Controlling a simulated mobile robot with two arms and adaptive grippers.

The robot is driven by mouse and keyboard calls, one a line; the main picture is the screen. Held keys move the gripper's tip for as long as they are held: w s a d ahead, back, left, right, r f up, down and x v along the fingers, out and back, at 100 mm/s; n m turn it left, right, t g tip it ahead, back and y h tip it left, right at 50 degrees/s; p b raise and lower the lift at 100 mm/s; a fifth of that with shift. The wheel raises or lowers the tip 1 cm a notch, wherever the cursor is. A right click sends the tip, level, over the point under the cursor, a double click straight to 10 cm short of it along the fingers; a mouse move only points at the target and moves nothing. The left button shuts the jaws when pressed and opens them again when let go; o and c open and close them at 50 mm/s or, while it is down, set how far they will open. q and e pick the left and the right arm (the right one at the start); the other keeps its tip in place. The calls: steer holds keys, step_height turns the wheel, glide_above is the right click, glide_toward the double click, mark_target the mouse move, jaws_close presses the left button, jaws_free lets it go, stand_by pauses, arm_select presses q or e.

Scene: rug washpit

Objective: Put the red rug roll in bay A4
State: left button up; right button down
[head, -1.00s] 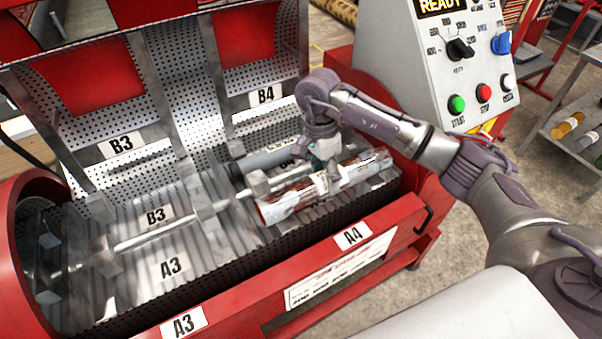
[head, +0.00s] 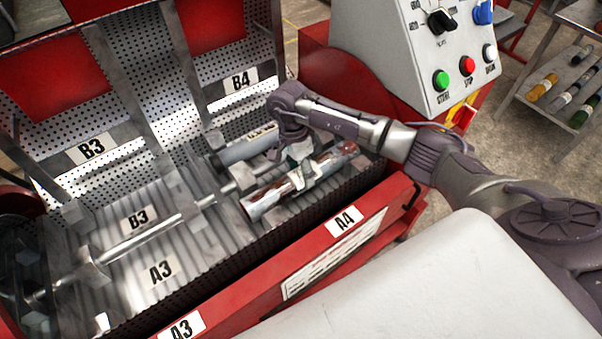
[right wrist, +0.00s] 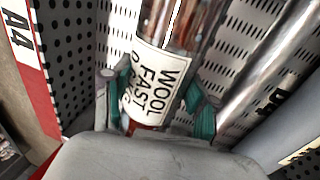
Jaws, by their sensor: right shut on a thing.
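The red rug roll (head: 268,199) is a mottled red-and-white cylinder with a white label. My right gripper (head: 302,158) is shut around its middle from above. The roll lies lengthwise along bay A4 (head: 312,213), behind the front rail with the A4 plate (head: 345,219). I cannot tell whether it touches the bay floor. In the right wrist view the roll (right wrist: 158,82) sits between the teal fingertips of my right gripper (right wrist: 155,92), its label reading "WOOL FAST". My left gripper is not in view.
A grey roll (head: 248,147) lies in bay B4, just behind. A metal shaft (head: 145,238) runs between the A and B rows. Bay A3 (head: 165,270) is empty. A control panel (head: 425,50) stands at the right; a rack with several rolls (head: 572,95) is beyond.

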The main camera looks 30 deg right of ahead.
steer(key=shift+f, duration=0.3)
steer(key=shift+c, duration=1.6)
jaws_free()
steer(key=b+v, duration=0.1)
steer(key=v, duration=1.1)
steer(key=shift+f, duration=0.1)
